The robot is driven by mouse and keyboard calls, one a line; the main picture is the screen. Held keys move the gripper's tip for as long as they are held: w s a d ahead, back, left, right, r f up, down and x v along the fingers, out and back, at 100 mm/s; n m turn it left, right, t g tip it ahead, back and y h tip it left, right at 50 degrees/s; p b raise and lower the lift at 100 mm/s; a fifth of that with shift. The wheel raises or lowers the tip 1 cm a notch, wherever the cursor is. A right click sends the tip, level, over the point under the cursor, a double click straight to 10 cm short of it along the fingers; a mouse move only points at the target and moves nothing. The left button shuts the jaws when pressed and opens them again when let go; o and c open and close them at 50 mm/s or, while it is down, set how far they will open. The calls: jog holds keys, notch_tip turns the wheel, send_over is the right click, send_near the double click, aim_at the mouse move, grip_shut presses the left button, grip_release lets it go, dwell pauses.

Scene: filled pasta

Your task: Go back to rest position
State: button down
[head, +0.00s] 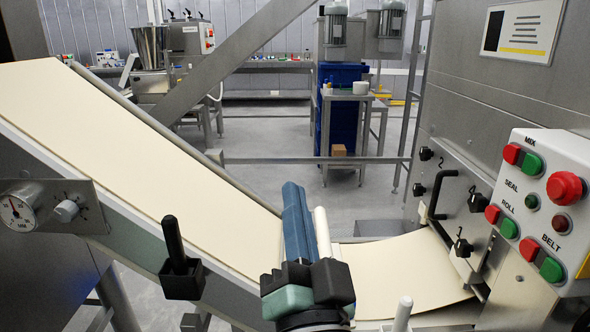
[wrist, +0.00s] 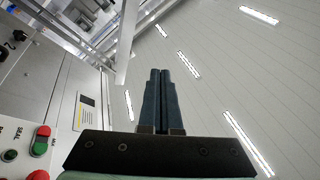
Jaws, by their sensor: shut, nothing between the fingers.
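My gripper (head: 297,215) stands at the lower middle of the head view, its long blue-grey fingers pointing up. The fingers lie together with nothing between them. In the wrist view my gripper (wrist: 160,75) also shows shut, against the pale ceiling with its strip lights. In the head view it is in front of the sheet of pasta dough (head: 150,150), which runs down the sloping conveyor from upper left. I cannot tell the exact gap between gripper and dough.
A control panel (head: 545,150) with red and green buttons is at the right, with a black handle (head: 437,195) beside it. A black lever (head: 176,245) stands on the conveyor's near side. A dial gauge (head: 19,212) is at far left. A blue cabinet machine (head: 341,120) stands behind, across open floor.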

jog(key=s+r+n+t+h, duration=0.1)
jog(key=s+r+n+t, duration=0.3)
jog(key=r, duration=0.7)
jog(key=s+r+n+t+h, duration=0.1)
jog(key=s+r+n+h, duration=0.1)
jog(key=s+r, duration=0.7)
jog(key=w+r+p, duration=0.3)
jog(key=r+p, duration=1.5)
jog(key=r, duration=0.1)
jog(key=shift+r+p, duration=0.25)
jog(key=shift+p, duration=0.05)
jog(key=shift+a, duration=0.1)
